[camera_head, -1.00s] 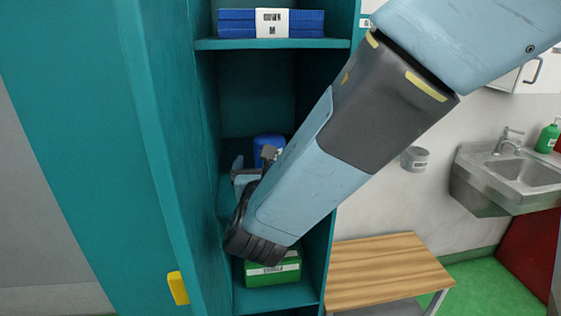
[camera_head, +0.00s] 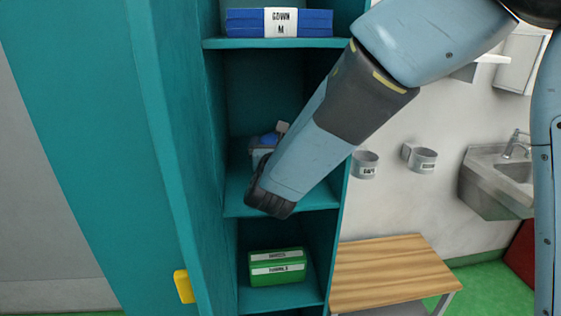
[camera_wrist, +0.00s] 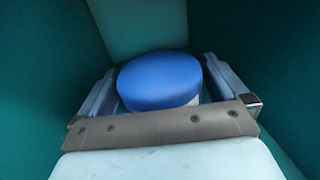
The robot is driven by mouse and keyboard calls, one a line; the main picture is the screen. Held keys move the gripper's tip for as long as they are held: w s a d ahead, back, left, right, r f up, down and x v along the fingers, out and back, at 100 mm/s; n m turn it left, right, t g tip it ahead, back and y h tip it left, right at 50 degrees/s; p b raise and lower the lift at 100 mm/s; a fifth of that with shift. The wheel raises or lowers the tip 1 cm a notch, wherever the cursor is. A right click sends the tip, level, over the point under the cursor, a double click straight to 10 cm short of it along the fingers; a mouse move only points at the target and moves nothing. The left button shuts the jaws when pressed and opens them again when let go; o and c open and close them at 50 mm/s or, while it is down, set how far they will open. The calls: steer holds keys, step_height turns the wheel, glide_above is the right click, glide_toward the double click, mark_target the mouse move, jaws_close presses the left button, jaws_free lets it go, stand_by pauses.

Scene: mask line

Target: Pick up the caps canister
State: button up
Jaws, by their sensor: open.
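The caps canister (camera_wrist: 160,78) has a round blue lid and a pale body, seen at the lid's lower right edge in the wrist view. Its blue lid (camera_head: 270,139) shows as a small patch in the head view, on the cabinet's middle shelf; my gripper and wrist hide the rest. No label on it is readable. My gripper (camera_wrist: 160,88) is open, with one finger on the left and one on the right of the canister. Narrow gaps seem to show beside the lid; contact cannot be told.
The teal cabinet's walls stand close around my gripper. A wooden-topped table (camera_head: 390,268), wall cups (camera_head: 423,160) and a sink (camera_head: 500,180) stand to the right.

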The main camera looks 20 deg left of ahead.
steer(key=shift+c, duration=0.2)
steer(key=c, duration=0.9)
steer(key=shift+o, duration=0.2)
steer(key=shift+r, duration=0.1)
